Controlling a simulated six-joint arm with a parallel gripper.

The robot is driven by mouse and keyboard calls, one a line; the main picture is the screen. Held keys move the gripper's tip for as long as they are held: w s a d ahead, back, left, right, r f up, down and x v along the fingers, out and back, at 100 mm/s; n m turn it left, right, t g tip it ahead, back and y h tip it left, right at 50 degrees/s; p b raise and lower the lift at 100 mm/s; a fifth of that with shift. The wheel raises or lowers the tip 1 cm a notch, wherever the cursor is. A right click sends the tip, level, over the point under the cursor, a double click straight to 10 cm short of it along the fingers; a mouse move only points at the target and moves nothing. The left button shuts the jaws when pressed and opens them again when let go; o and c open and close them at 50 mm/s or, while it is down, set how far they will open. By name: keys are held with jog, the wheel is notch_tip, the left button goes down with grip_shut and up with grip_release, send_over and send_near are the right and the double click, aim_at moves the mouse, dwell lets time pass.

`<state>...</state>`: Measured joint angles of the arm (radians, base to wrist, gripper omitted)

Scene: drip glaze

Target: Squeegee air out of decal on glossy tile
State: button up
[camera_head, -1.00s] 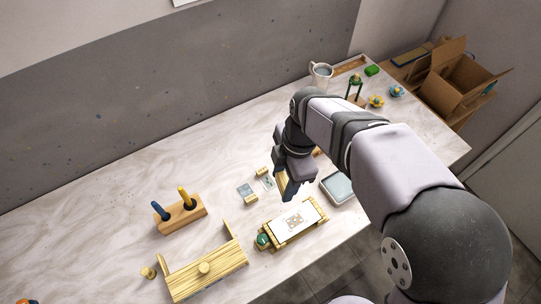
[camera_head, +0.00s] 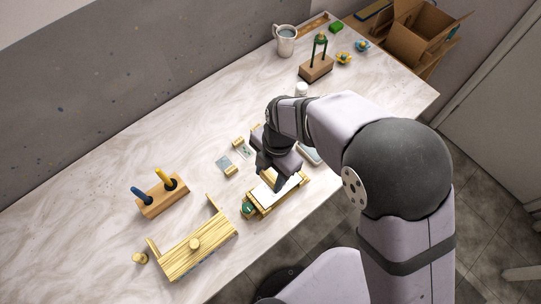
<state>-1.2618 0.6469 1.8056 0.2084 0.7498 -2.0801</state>
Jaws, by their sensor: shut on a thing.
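The white glossy tile (camera_head: 262,194) lies in a low wooden holder (camera_head: 285,199) near the table's front edge. A green round part (camera_head: 247,209) sits at the holder's left end. My gripper (camera_head: 271,189) points down over the tile and covers its middle, so the decal is hidden. The gripper is shut on the squeegee, which is mostly hidden by the fingers. I cannot tell whether the squeegee touches the tile.
A wooden rack (camera_head: 198,250) with a knob stands at front left. Behind it a wooden block (camera_head: 163,196) holds blue and yellow handles. Small grey cards (camera_head: 226,163) lie behind the tile. A mug (camera_head: 286,41) and a wooden stand (camera_head: 317,68) stand far back.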

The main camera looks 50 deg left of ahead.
notch_tip(320, 180, down, 5)
jog(key=b, duration=0.3)
jog(key=shift+r, duration=0.15)
jog(key=shift+w+f, duration=0.2)
jog(key=shift+w, duration=0.1)
jog(key=shift+w+f+b, duration=0.1)
jog(key=shift+w+b, duration=0.5)
jog(key=shift+w, duration=1.9)
jog(key=shift+f+b, duration=0.8)
jog(key=shift+f, duration=0.15)
jog(key=shift+s+d, duration=0.1)
jog(key=shift+s, duration=0.05)
jog(key=shift+s, duration=1.45)
jog(key=shift+s, duration=0.15)
